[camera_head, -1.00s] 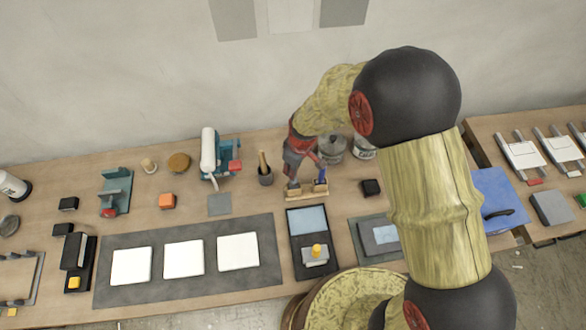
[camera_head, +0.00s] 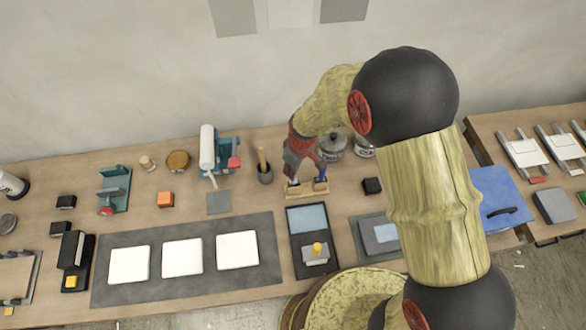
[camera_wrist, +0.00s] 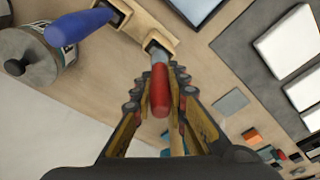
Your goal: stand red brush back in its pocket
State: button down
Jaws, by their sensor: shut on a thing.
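The red brush (camera_wrist: 160,92) is between the fingers of my gripper (camera_wrist: 158,80) in the wrist view, which is shut on its red handle. Its grey metal end points at one pocket of the small wooden rack (camera_wrist: 172,37). I cannot tell how deep that end sits in the pocket. A blue-handled brush (camera_wrist: 80,24) stands in the other pocket. In the head view my gripper (camera_head: 294,168) is over the left part of the rack (camera_head: 307,194), with the blue brush (camera_head: 322,171) to its right. My fingers hide the red brush there.
A grey lidded pot (camera_head: 333,149) stands close behind the rack, right of my gripper. A dark cup with a wooden tool (camera_head: 265,174) stands to the left. A black tray (camera_head: 303,265) lies in front. A small black block (camera_head: 372,186) is to the right.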

jog(key=shift+f, duration=0.35)
